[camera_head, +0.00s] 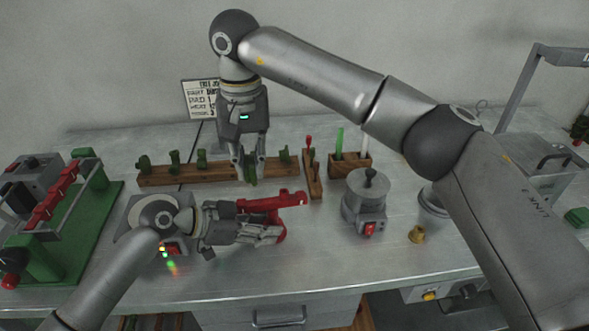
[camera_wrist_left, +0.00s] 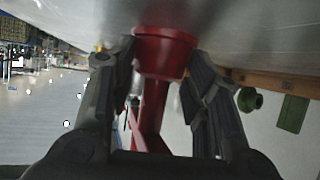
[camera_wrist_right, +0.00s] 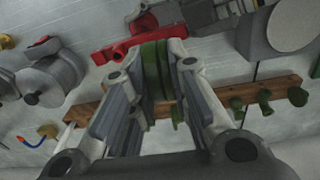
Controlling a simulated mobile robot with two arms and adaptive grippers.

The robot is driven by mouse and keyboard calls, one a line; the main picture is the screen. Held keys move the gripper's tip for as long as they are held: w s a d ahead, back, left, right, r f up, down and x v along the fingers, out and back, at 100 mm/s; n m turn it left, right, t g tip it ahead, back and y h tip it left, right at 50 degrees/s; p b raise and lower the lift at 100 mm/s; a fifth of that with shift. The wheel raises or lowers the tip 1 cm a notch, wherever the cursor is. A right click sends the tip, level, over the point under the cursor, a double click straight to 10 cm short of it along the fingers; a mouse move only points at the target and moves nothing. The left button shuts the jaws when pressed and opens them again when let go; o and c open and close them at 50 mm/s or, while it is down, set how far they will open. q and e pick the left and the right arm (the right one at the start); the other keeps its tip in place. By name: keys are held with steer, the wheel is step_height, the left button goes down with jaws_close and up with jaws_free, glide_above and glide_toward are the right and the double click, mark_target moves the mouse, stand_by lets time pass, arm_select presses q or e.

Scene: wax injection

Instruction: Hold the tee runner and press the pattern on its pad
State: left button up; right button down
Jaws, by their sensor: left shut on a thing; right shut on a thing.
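The red tee runner (camera_head: 268,204) lies roughly level above the bench, with its bar running left to right and its stem in my left gripper (camera_head: 268,234). In the left wrist view the runner (camera_wrist_left: 155,58) shows between the two fingers of that gripper (camera_wrist_left: 155,75). My right gripper (camera_head: 250,166) points down above the front of the wooden rack, shut on a green wax pattern (camera_head: 252,180). In the right wrist view the pattern (camera_wrist_right: 155,68) is upright between the fingers, close to the runner bar (camera_wrist_right: 118,50). I cannot tell whether they touch.
The wooden rack (camera_head: 215,172) holds several green patterns. A grey pot with a red switch (camera_head: 366,205) and a brass piece (camera_head: 416,235) stand to the right. A green stand with red parts (camera_head: 75,235) is at the left. The front middle of the bench (camera_head: 320,262) is clear.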

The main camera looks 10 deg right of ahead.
mark_target(240, 203)
steer(key=shift+n, duration=0.6)
steer(key=shift+s+a+f, duration=0.15)
steer(key=shift+a+f, duration=0.6)
steer(key=shift+f, duration=0.05)
steer(key=shift+s+a+f, duration=0.1)
steer(key=shift+a+f, duration=0.6)
steer(key=shift+f, duration=0.1)
steer(key=shift+f, duration=0.6)
stand_by(1.7)
steer(key=c, duration=1.3)
jaws_free()
steer(key=shift+o, duration=0.5)
steer(key=o, duration=0.5)
steer(key=shift+r, duration=0.1)
steer(key=shift+c, duration=0.2)
step_height(240, 203, up, 7)
